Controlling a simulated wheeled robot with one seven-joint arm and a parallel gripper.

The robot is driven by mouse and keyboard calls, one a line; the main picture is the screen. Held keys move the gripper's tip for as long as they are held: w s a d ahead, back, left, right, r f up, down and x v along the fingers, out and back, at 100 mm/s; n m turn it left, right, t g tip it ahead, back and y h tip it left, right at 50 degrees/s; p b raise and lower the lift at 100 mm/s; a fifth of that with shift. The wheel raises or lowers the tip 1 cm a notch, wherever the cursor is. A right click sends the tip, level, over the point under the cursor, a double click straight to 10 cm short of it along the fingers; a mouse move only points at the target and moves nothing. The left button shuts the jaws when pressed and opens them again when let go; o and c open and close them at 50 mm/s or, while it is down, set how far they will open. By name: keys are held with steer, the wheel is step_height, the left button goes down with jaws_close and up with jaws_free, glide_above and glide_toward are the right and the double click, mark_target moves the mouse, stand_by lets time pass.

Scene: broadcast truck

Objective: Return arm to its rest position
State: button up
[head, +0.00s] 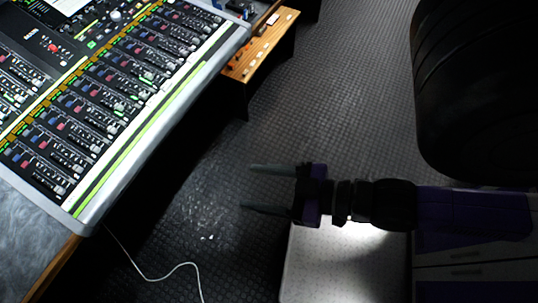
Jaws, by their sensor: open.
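My gripper (257,188) is in the right half of the head view, at the end of my dark and purple arm, which reaches in from the right edge. Its two thin fingers point left and are spread apart. Nothing shows between them. The gripper hangs over the dark textured floor (330,90), apart from the mixing console (165,115) at the upper left.
The console rests on a wood-edged desk (58,262). A small wooden shelf (272,45) stands behind it. A white cable (160,277) hangs at the lower left. A black rounded seat (480,90) fills the upper right. Open floor lies between console and seat.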

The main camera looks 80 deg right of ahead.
steer(key=shift+s+a+r+y, duration=0.2)
steer(key=shift+s+a+r, duration=0.1)
steer(key=shift+s+r, duration=0.3)
steer(key=shift+s+a+r+y, duration=0.2)
steer(key=shift+s+a+r, duration=0.1)
steer(key=shift+s+r, duration=0.2)
stand_by(0.6)
